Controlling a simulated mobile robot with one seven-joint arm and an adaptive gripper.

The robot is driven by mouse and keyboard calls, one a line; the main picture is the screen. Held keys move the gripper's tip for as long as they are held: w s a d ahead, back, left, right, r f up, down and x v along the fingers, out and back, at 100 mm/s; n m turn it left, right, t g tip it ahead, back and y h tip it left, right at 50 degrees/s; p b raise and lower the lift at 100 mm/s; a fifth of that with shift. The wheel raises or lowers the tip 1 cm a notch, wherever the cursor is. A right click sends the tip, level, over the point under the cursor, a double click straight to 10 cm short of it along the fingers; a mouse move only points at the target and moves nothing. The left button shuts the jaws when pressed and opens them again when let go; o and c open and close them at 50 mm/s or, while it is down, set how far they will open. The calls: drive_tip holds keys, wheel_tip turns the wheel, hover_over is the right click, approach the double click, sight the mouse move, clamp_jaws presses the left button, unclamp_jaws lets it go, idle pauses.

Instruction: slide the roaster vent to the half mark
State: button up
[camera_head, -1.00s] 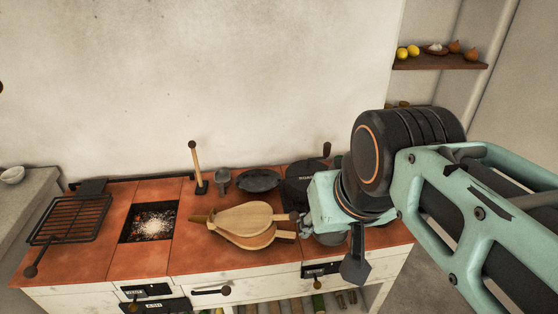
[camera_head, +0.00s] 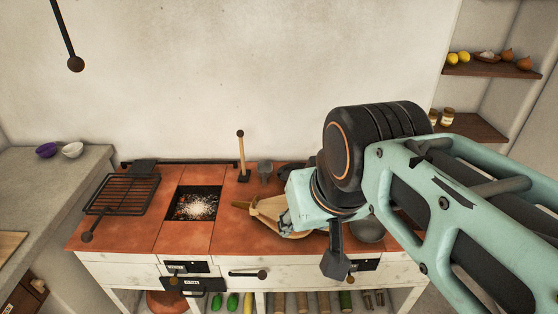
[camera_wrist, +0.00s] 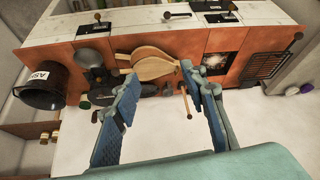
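A dark vent plate with a pale label (camera_head: 368,265) is on the right of the white stove front; my arm partly covers it in the head view. In the wrist view, which is upside down, a dark plate with a knob (camera_wrist: 88,18) shows at upper left. I cannot read the label or the slider's position. The dark roaster is mostly hidden behind my arm in the head view. My gripper (camera_wrist: 157,72) is open and empty, its two blue fingers wide apart. It is above the stove top near the wooden bellows (camera_wrist: 150,62), well away from the plate.
The bellows also show in the head view (camera_head: 270,212). A grill rack (camera_head: 122,192), an ember pit (camera_head: 194,204) and an upright wooden-handled tool (camera_head: 242,158) are on the stove top. A black ash bucket (camera_wrist: 40,88) stands beside it. A counter is at left.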

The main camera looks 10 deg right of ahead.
sight(350, 279)
drive_tip(key=s+d+f+m+g+b, duration=0.45)
drive_tip(key=d+f+m+b, duration=0.35)
drive_tip(key=f, duration=0.6)
drive_tip(key=s+d+f+m+g+b, duration=0.3)
drive_tip(key=s+d+f+m+b, duration=0.25)
drive_tip(key=d+f, duration=0.75)
drive_tip(key=w+a+f+m+t+y+b, duration=0.1)
drive_tip(key=a+f+m+y+b, duration=0.25)
drive_tip(key=f, duration=0.45)
drive_tip(key=w+a+f+m+y+b, duration=0.1)
drive_tip(key=a+f+m+y+b, duration=0.15)
drive_tip(key=a+f+b, duration=0.4)
drive_tip(key=w+f+m+t+y+b, duration=0.4)
drive_tip(key=w+f+m+t, duration=0.15)
drive_tip(key=f, duration=0.55)
drive_tip(key=w+d+f+m+t+h+b, duration=0.4)
drive_tip(key=w+d+m+t+h, duration=0.1)
drive_tip(key=d+m+t, duration=0.25)
drive_tip(key=w+d+f+m+t+h+b, duration=0.4)
drive_tip(key=d+m+t+h, duration=0.2)
drive_tip(key=d, duration=0.2)
drive_tip(key=shift+y, duration=0.3)
drive_tip(key=w, duration=0.3)
drive_tip(key=w+b, duration=0.1)
drive_tip(key=w, duration=0.3)
drive_tip(key=w+b, duration=0.1)
drive_tip(key=w, duration=0.2)
drive_tip(key=shift+w+d+r, duration=0.15)
drive_tip(key=shift+w+r, duration=0.1)
drive_tip(key=shift+r, duration=0.05)
